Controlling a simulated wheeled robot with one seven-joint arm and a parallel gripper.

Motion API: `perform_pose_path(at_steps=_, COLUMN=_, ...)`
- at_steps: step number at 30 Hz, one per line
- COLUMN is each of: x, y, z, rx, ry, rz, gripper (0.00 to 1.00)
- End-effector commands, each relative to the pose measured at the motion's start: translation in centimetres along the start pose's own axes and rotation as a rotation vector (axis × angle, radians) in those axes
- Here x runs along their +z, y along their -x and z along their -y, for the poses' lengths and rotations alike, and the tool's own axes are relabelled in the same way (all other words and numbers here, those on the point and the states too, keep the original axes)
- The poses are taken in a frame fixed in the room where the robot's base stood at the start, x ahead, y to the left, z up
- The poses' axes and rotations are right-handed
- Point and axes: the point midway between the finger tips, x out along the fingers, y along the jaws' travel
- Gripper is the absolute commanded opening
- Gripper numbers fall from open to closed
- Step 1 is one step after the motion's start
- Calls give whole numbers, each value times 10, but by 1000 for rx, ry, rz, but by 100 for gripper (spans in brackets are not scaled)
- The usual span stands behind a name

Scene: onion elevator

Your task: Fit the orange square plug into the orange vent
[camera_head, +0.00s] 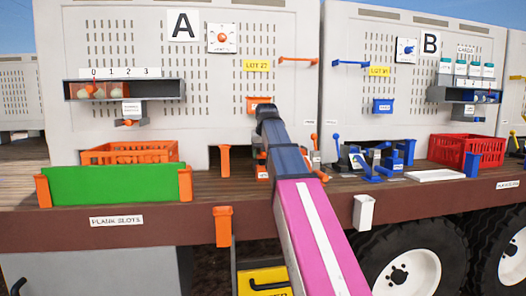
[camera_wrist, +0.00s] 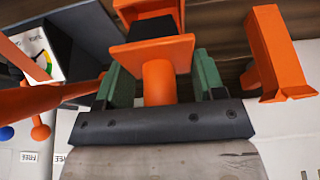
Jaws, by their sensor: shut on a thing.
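In the wrist view, my gripper (camera_wrist: 160,80) has its two green fingers shut around a short orange cylinder. The cylinder joins a square orange plate with a dark block on its far side; together they look like the orange square plug (camera_wrist: 152,50). An orange piece (camera_wrist: 150,8) stands just beyond the dark block; I cannot tell whether they touch. In the head view, my arm hides the gripper and plug. A small orange labelled box (camera_head: 259,101) on panel A, under the LOT 27 sign, may be the orange vent. My arm's dark joint partly covers it.
An orange post (camera_wrist: 273,55) stands beside the gripper in the wrist view; an orange lever (camera_wrist: 40,132) is on the other side. The head view shows an orange crate (camera_head: 130,152), a green plank (camera_head: 115,184), blue fittings (camera_head: 385,160) and a red crate (camera_head: 467,150).

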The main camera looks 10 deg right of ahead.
Motion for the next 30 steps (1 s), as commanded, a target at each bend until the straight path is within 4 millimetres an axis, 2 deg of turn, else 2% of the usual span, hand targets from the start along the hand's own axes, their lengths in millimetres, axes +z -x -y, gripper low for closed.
perform_pose_path(at_steps=19, x=11, y=-25, z=0, rx=0, ry=0, rz=0, gripper=39)
perform_pose_path(at_steps=30, x=12, y=-29, z=0, rx=0, ry=0, rz=0, gripper=39)
